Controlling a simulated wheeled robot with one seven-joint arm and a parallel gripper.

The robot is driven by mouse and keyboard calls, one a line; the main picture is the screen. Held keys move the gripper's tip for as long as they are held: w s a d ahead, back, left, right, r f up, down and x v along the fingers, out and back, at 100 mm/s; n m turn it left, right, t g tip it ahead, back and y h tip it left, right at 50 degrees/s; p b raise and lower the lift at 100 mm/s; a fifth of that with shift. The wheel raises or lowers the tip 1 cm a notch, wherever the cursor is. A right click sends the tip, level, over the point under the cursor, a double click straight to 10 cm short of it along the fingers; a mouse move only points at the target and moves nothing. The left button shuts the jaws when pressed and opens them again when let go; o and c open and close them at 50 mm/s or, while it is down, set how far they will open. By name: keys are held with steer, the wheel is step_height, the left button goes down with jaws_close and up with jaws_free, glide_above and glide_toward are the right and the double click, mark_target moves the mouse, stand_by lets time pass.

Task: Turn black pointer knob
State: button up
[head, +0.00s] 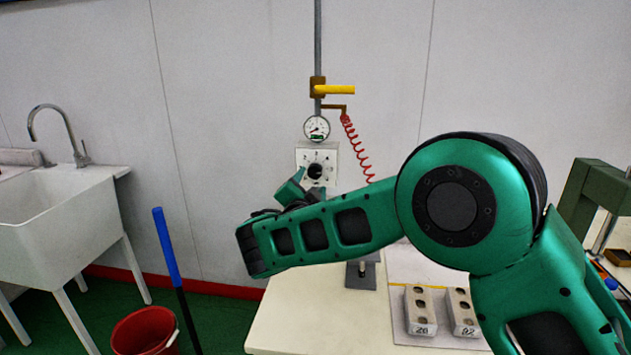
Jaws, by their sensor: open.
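The black pointer knob (315,171) sits in the middle of a pale square dial plate (331,155) near the wall, below a round gauge. My green arm reaches across from the right, and its wrist end is just below and left of the plate. My gripper (293,189) shows only in part, close below the knob; its fingertips are hard to make out and partly hidden by my wrist. It is open. I cannot tell whether it touches the knob.
A yellow-handled valve (334,90) and a pressure gauge (316,128) are above the plate. A red coiled hose (355,148) hangs right of them. Numbered moulds (420,311) stand on the bench (290,318). A sink (62,215), red bucket (146,330) and blue-handled pole (167,250) are left.

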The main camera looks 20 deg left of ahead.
steer(key=shift+v, duration=2.45)
